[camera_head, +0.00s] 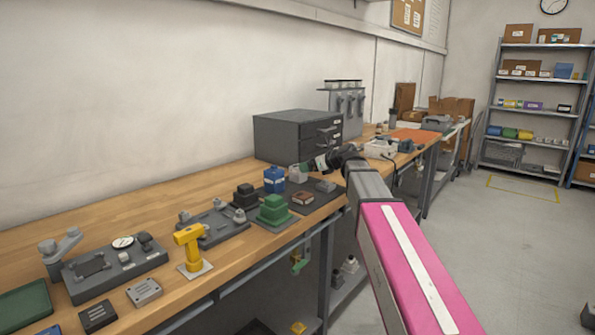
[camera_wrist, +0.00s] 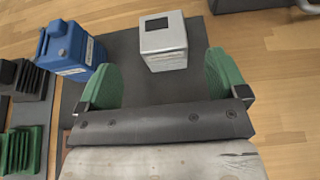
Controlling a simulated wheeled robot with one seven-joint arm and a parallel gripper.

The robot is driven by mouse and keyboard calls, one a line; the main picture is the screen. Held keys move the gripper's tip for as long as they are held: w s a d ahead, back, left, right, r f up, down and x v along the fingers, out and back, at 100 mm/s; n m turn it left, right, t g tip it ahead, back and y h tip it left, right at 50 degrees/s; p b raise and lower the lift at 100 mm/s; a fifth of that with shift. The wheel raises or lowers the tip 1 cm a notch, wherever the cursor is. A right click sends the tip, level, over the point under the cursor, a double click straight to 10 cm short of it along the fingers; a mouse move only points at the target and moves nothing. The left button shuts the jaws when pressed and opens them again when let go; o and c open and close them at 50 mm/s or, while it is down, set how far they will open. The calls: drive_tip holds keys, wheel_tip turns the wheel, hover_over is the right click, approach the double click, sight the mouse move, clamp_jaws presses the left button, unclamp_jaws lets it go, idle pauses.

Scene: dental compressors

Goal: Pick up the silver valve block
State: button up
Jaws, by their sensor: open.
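A silver-grey block (camera_wrist: 163,45) with a dark square on its top stands on a dark mat in the wrist view, ahead of and between my fingertips. It looks like the silver valve block. In the head view it shows as a small pale block (camera_head: 297,174) on the bench, partly hidden by my gripper. My gripper (camera_wrist: 163,82) is open, with its two green finger pads apart and nothing between them. In the head view my gripper (camera_head: 310,165) is small and hovers near the block.
A blue container (camera_wrist: 68,50) stands left of the block, and it also shows in the head view (camera_head: 274,180). Green (camera_head: 273,209) and black finned parts sit nearby. A dark drawer cabinet (camera_head: 285,137) stands behind. Bare wood lies right of the mat in the wrist view.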

sight(298, 169)
drive_tip(key=shift+x, duration=3.5)
drive_tip(key=shift+w+r, duration=0.1)
drive_tip(key=shift+w, duration=0.05)
drive_tip(key=c, duration=1.1)
